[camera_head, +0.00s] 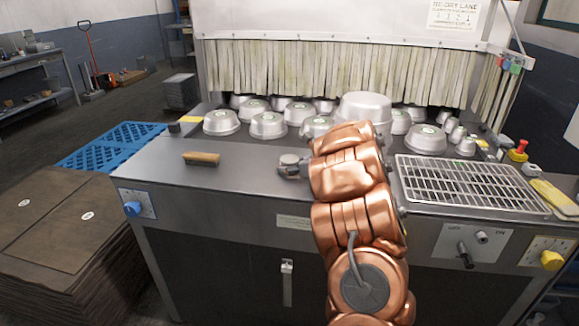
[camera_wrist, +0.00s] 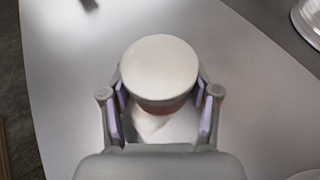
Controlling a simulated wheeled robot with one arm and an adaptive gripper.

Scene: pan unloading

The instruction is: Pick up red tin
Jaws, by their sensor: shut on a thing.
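The red tin (camera_wrist: 160,106) is in the wrist view, with a broad pale lid and a thin strip of red side showing below it. My gripper (camera_wrist: 160,102) is shut on it, one finger pad on each side. In the head view my gripper (camera_head: 291,168) is a small grey shape left of my copper arm, low over the front of the steel counter (camera_head: 240,165). The tin is too small there to make out its red side. I cannot tell whether its base touches the counter.
Several upturned metal pans (camera_head: 268,125) stand along the back before a strip curtain (camera_head: 330,68). A brush (camera_head: 201,158) lies left of my gripper. A wire rack (camera_head: 465,180) lies to the right. The counter's front left is mostly clear.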

